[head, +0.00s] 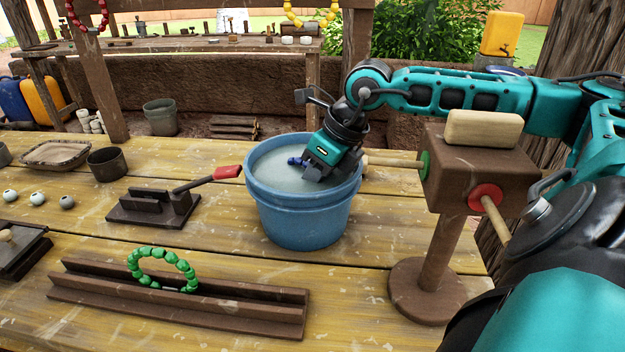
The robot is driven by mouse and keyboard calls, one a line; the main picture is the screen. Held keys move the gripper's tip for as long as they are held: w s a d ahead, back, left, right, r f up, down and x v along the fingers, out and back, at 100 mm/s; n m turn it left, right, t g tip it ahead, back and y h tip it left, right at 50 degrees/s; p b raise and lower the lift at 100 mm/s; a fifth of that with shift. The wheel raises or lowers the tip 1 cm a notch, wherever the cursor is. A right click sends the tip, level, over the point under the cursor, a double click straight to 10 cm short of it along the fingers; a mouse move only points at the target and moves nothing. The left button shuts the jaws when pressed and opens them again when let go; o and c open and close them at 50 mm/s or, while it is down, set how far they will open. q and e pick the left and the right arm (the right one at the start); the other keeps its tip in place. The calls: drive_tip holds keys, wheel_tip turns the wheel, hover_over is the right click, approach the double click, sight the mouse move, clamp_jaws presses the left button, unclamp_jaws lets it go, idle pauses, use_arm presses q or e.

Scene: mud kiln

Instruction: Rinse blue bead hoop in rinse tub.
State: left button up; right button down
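The rinse tub (300,216) is a round blue bucket on the wooden table, filled nearly to the rim with cloudy grey water. My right gripper (305,172) reaches down into the tub from the right, its fingertips at the water. A small piece of the blue bead hoop (293,161) shows at the water surface beside the fingers, on their left. The rest of the hoop is hidden by the water and the gripper. Whether the fingers are closed on it is not clear. My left gripper is not in view.
A wooden post stand (438,240) with red and green pegs is close right of the tub. A dark clamp with a red handle (228,172) is left of it. A green bead hoop (162,268) stands in a grooved wooden rack (240,305) in front.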

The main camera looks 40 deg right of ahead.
drive_tip(key=shift+f, duration=0.1)
drive_tip(key=shift+r+p, duration=0.65)
drive_tip(key=shift+r, duration=0.25)
wheel_tip(320, 180, up, 2)
drive_tip(key=shift+r+p, duration=0.1)
drive_tip(key=shift+p, duration=0.6)
drive_tip(key=shift+r, duration=0.25)
drive_tip(key=shift+r+p, duration=0.7)
drive_tip(key=shift+r, duration=0.05)
drive_tip(key=shift+r+p, duration=0.45)
drive_tip(key=shift+r, duration=0.15)
wheel_tip(320, 180, up, 4)
drive_tip(key=p, duration=0.3)
drive_tip(key=shift+r+p, duration=0.7)
drive_tip(key=shift+r, duration=0.25)
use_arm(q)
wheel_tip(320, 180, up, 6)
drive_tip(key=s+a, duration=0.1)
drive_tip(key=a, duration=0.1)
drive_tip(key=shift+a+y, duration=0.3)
